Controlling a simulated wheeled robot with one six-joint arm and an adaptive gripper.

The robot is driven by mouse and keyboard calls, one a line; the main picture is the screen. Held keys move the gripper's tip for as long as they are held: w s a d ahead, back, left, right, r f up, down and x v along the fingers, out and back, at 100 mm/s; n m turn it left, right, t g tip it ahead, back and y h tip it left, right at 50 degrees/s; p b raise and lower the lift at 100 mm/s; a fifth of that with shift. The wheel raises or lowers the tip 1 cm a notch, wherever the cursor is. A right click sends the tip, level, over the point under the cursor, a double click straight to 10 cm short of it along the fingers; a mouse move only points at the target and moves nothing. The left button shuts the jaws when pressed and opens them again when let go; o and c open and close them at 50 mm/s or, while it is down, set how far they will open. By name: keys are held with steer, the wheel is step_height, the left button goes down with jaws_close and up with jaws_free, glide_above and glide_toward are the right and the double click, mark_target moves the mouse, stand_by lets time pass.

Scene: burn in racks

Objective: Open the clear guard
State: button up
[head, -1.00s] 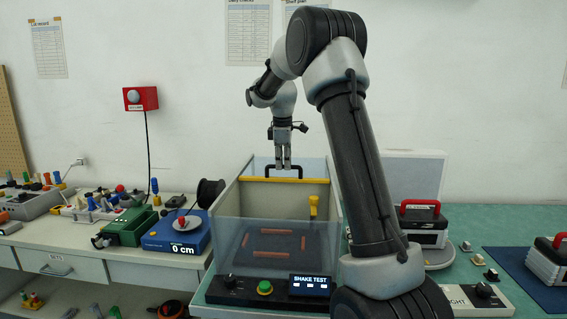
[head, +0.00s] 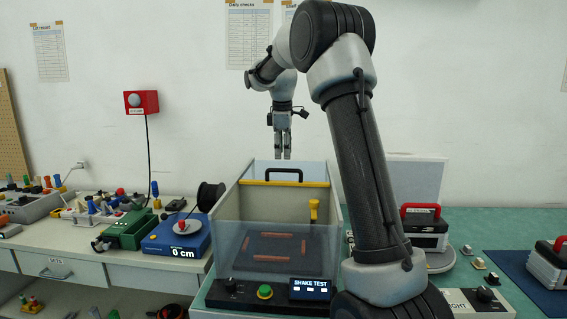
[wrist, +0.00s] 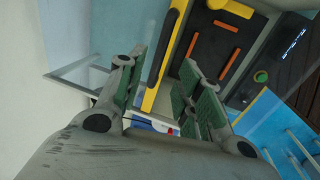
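The shake test box (head: 222,222) stands in front of me with light side walls and a clear front pane (head: 228,255). A yellow bar (head: 262,183) with a black arched handle (head: 284,171) spans the box towards its back. I take these as parts of the clear guard; its full outline is hard to make out. My gripper (head: 283,157) points down just above the handle, apart from it. In the wrist view, the fingers (wrist: 160,82) are spread with nothing held, and the yellow bar (wrist: 168,58) shows beyond them.
Inside the box lie a dark plate (head: 276,246) with several orange strips and a yellow-topped post (head: 314,210). A green button (head: 264,292) is on the front panel. A blue device (head: 165,240) stands left, a red-handled case (head: 422,230) right.

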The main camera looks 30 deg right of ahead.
steer(key=r, duration=0.3)
steer(key=s+r, duration=0.1)
steer(key=r, duration=0.1)
steer(key=shift+a+r, duration=0.3)
steer(key=shift+r, duration=0.05)
steer(key=s+a+f+m, duration=0.1)
steer(key=s+f+m, duration=0.4)
steer(key=f+m, duration=0.1)
steer(key=s+a+f+m+t, duration=0.1)
steer(key=s+a+m, duration=0.1)
steer(key=s, duration=1.4)
steer(key=s+a+f+m+t+y, duration=0.1)
steer(key=s+a, duration=0.4)
steer(key=s, duration=1.2)
steer(key=shift+f+m+t, duration=0.3)
steer(key=shift+f+m, duration=0.2)
steer(key=shift+m, duration=0.6)
